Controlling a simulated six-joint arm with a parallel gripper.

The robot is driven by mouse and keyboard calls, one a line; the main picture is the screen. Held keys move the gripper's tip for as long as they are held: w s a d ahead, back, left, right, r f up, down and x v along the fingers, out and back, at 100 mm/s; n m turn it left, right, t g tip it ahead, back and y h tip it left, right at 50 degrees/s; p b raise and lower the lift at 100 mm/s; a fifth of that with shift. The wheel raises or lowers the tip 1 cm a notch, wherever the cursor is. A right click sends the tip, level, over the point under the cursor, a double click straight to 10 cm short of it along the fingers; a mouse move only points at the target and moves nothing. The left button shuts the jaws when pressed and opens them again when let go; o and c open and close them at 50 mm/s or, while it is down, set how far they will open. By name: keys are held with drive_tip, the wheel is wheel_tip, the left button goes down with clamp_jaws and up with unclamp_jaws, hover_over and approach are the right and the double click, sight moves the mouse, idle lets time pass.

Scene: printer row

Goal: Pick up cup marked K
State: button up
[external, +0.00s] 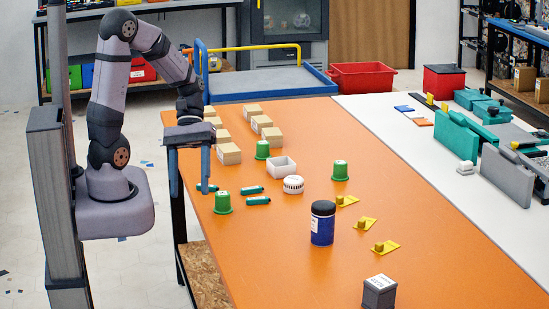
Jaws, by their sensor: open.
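Three green cups stand upside down on the orange table: one near the front left (222,203), one farther back (262,150) and one to the right (340,171). Any letters on them are too small to read, so I cannot tell which is marked K. My gripper (189,191) points down at the table's left edge, open, with nothing seen between its fingers. It is just left of the front-left cup and apart from it. The right finger partly covers a small teal cylinder (212,188).
Two more teal cylinders (257,201), a white tray (281,167) and a white round object (293,184) lie near the cups. Cardboard boxes (229,154) stand behind. A dark blue canister (322,228) and yellow pieces (365,224) are to the right. The front-left tabletop is clear.

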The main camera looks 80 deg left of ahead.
drive_tip(key=w+a+r+n+t+h+b, duration=0.1)
drive_tip(key=w+a+n+t+h+b, duration=0.15)
drive_tip(key=a+n+t, duration=0.6)
drive_tip(key=w+a+r+n+t+h+b, duration=0.1)
drive_tip(key=w+a+r+n+t+b, duration=0.15)
drive_tip(key=a+n+t, duration=0.6)
approach(222, 193)
drive_tip(key=shift+w+d+r+g, duration=0.1)
drive_tip(key=shift+w+d+g, duration=0.15)
drive_tip(key=shift+w, duration=0.35)
drive_tip(key=shift+w+d+r+g, duration=0.1)
drive_tip(key=shift+w+d+g, duration=0.1)
drive_tip(key=shift+w, duration=0.35)
drive_tip(key=shift+f, duration=0.3)
drive_tip(key=shift+p+x, duration=0.5)
drive_tip(key=shift+x, duration=1.05)
drive_tip(key=shift+p+x, duration=0.55)
drive_tip(key=shift+x, duration=1.65)
drive_tip(key=shift+s+d+f, duration=0.1)
drive_tip(key=shift+s, duration=0.05)
